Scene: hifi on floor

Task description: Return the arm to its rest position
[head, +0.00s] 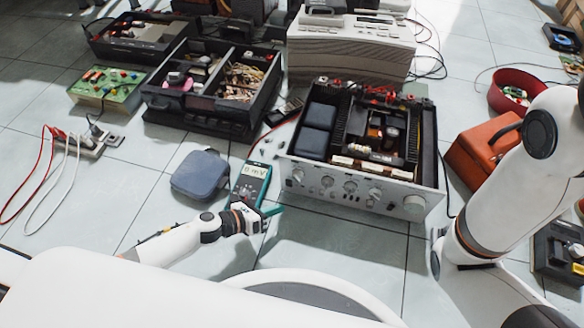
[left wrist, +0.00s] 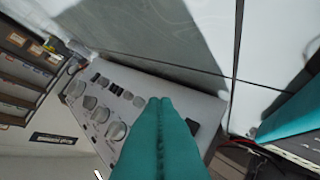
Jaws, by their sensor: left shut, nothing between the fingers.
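My left gripper (head: 272,212) is in the lower middle of the head view, in front of the opened hi-fi amplifier (head: 358,192). Its teal fingers are shut, with nothing between them; they also show in the left wrist view (left wrist: 160,106). There the fingers overlap the silver front panel with its knobs (left wrist: 98,112); I cannot tell whether they touch it. My left arm reaches in low from the left. My right arm stands at the right of the head view, bent, and its gripper is not visible.
A teal multimeter (head: 259,170) lies just behind the left gripper, near a blue-grey case (head: 200,176). Divided toolboxes (head: 205,124) and a green board (head: 108,90) stand behind left. An orange box (head: 484,150) and red bowl (head: 508,104) stand right. Tiles in front are clear.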

